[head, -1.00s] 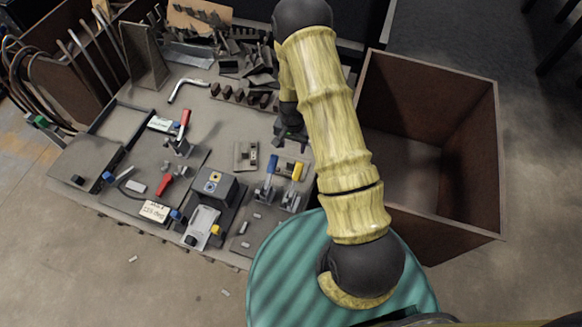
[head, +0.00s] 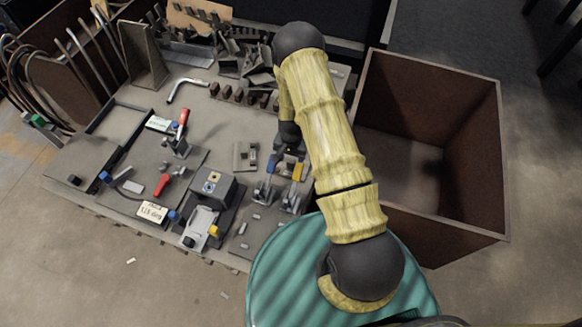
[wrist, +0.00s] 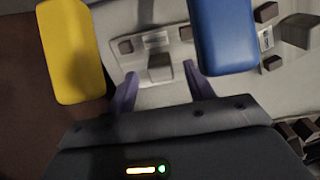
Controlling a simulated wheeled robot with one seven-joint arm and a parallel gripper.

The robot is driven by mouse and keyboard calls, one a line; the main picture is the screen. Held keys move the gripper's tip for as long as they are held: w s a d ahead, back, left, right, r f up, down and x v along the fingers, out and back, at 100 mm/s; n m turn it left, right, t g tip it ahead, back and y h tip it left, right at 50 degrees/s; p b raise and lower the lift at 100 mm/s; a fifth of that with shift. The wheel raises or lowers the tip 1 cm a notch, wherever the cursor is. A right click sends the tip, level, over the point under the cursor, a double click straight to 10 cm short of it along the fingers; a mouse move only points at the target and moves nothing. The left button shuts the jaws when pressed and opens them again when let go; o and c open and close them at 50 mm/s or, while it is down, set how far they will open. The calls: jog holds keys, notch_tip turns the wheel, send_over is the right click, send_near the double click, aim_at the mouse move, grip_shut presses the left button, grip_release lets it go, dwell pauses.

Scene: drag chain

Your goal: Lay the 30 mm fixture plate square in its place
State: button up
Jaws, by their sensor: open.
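My gripper (wrist: 161,90) is open in the wrist view, with a purple finger on each side. A small grey block (wrist: 160,67) shows between and just beyond the fingertips, standing on a pale plate (wrist: 160,95) with a small label. I cannot read the label or tell whether this is the 30 mm fixture plate. In the head view my gripper (head: 290,150) is low over the bench behind the clamp handles, mostly hidden by my arm. Another pale plate with a raised block (head: 243,158) lies to its left.
A blue clamp handle (wrist: 222,35) and a yellow one (wrist: 70,50) stand close to the wrist camera. Left on the bench are a grey box block (head: 207,188) and red-handled clamps (head: 163,184). A deep brown bin (head: 470,150) stands at the right.

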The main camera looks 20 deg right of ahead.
notch_tip(320, 180, down, 3)
jog(key=shift+r, duration=0.2)
jog(key=shift+c, duration=0.2)
grip_shut()
